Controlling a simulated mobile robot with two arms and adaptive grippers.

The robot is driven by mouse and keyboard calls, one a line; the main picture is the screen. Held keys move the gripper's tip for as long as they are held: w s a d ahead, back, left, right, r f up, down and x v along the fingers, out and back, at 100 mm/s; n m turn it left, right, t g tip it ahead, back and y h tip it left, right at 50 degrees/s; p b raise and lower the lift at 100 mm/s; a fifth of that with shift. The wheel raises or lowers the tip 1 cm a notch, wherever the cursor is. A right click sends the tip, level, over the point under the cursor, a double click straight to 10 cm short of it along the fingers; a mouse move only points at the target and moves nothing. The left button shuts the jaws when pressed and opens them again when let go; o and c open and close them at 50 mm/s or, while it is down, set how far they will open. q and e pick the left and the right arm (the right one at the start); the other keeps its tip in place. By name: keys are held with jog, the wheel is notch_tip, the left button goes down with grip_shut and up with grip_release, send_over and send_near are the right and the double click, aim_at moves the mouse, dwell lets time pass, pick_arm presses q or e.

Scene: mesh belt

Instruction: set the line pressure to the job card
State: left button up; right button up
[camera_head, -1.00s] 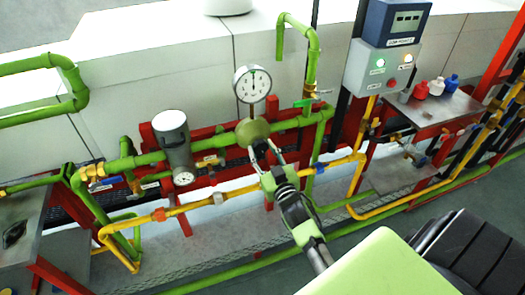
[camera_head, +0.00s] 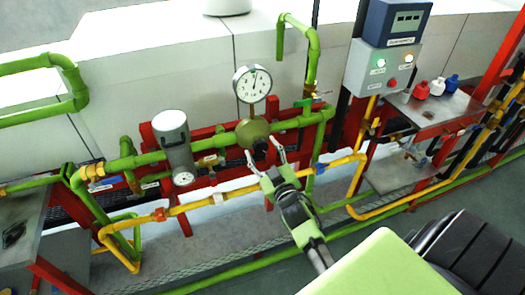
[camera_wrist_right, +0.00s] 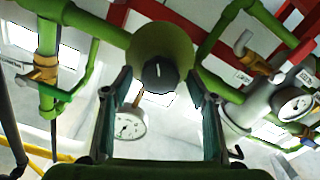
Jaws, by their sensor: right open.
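The large white dial gauge (camera_head: 252,84) stands above the round olive regulator (camera_head: 250,132) on the green pipe. A dark knob (camera_head: 261,146) sits on the regulator's front; in the right wrist view this knob (camera_wrist_right: 160,75) shows a pale line on its face. My right gripper (camera_head: 264,158) is open, its fingers just in front of and below the knob and apart from it. In the wrist view its two fingers (camera_wrist_right: 160,90) stand to either side of the knob. The job card cannot be made out. My left gripper is not in view.
A grey cylinder (camera_head: 174,140) with a small gauge (camera_head: 183,178) stands left of the regulator. A yellow pipe (camera_head: 200,203) runs below. A control box (camera_head: 384,68) with lit lamps is at upper right, beside a shelf (camera_head: 440,107) holding red and blue items.

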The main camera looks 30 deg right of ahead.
jog(key=v, duration=1.2)
jog(key=s+a+f+g+y+b, duration=0.1)
jog(key=s+a+f+g, duration=0.2)
jog(key=f, duration=0.9)
jog(key=s+a+f+g+y+b, duration=0.1)
jog(key=s+a+f+g, duration=0.2)
jog(key=f, duration=0.9)
jog(key=s+a+f+g+y+b, duration=0.1)
jog(key=s+a+f+g, duration=0.2)
jog(key=f, duration=0.9)
jog(key=s+f+g, duration=0.2)
jog(key=s+f, duration=0.5)
jog(key=s, duration=0.3)
jog(key=s+a+f+g+b, duration=0.1)
jog(key=s+f+g, duration=0.2)
jog(key=s+f, duration=0.4)
jog(key=s+a+f+g+y+b, duration=0.1)
jog(key=s+f+g, duration=0.1)
jog(key=s+f, duration=0.5)
jog(key=s, duration=0.6)
jog(key=shift+g, duration=0.3)
jog(key=shift+s+f, duration=0.1)
